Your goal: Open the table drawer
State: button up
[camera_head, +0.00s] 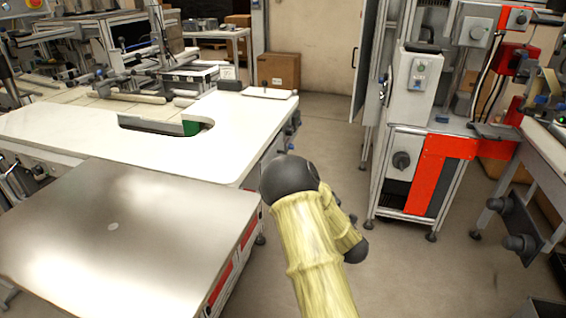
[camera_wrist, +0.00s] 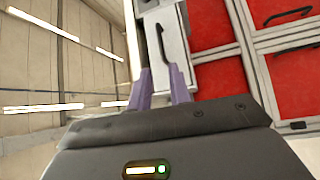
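In the wrist view, a light grey drawer front (camera_wrist: 174,26) with a dark bar handle (camera_wrist: 160,42) lies straight ahead of my gripper (camera_wrist: 161,72). The two purple fingers are apart, with a gap between them. The handle shows just beyond the fingertips, roughly in line with the gap; I cannot tell whether a finger touches it. How far the drawer stands out is unclear. In the head view, the metal-topped table (camera_head: 120,215) is at the lower left, with red panels on its right side. My gripper is not visible there.
Red drawer fronts (camera_wrist: 285,75) with dark handles are to the right in the wrist view. In the head view, a white workbench (camera_head: 90,130) stands behind the table, and a grey-and-orange machine (camera_head: 405,165) stands at the right. Open floor (camera_head: 420,270) lies right of the table.

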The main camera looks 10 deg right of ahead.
jog(key=x, duration=1.7)
jog(key=shift+w, duration=0.25)
jog(key=shift+c, duration=0.2)
grip_shut()
